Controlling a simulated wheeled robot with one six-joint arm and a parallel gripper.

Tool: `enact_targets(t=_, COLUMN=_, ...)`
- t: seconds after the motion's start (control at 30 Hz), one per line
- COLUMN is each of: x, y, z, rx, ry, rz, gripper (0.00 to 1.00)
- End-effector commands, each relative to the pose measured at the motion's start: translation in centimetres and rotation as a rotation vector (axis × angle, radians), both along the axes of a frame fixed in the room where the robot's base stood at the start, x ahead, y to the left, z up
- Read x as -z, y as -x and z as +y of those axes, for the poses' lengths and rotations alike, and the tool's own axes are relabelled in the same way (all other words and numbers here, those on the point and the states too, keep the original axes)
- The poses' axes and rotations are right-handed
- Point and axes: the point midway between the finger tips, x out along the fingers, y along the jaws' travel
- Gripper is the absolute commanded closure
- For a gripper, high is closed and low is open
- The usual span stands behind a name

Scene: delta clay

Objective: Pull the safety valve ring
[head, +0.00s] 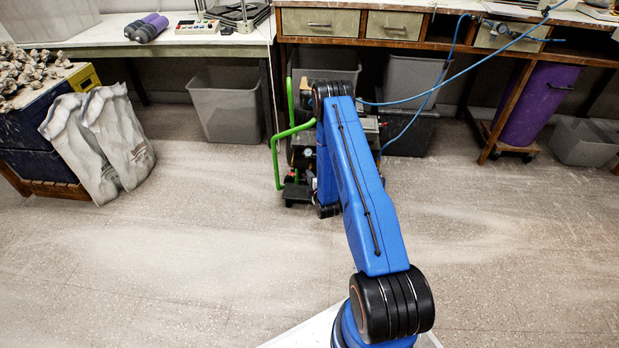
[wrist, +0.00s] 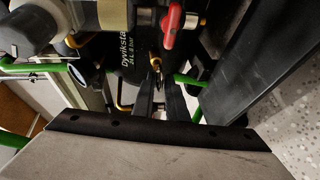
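The safety valve (wrist: 155,62) is a small brass fitting on the dark compressor, near the middle of the wrist view. A small metallic part, perhaps its ring, shows at my fingertips, too small to make out clearly. My gripper (wrist: 158,82) points at it with two dark fingers close together, tips at or just below the brass. I cannot tell whether the fingers hold the ring. In the head view the compressor (head: 302,155) stands on the floor with a green tubular frame (head: 277,160). My blue arm hides much of it and the gripper.
A blue hose (head: 440,80) runs up to the workbench (head: 345,23). Grey bins (head: 227,105) stand behind; the floor in front is open.

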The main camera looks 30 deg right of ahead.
Motion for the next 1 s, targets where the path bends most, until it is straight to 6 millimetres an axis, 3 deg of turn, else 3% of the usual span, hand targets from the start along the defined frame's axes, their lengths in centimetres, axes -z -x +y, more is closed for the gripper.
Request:
enact_targets(t=0.63, x=0.5, y=1.9, z=1.2, rx=-0.001, ry=-0.004, rz=0.013, gripper=1.00)
enact_targets(t=0.7, x=0.5, y=1.9, z=1.2, rx=-0.001, ry=-0.004, rz=0.013, gripper=0.77)
enact_targets(t=1.0, x=0.3, y=1.7, z=1.1, rx=-0.001, ry=-0.001, rz=0.007, gripper=0.77)
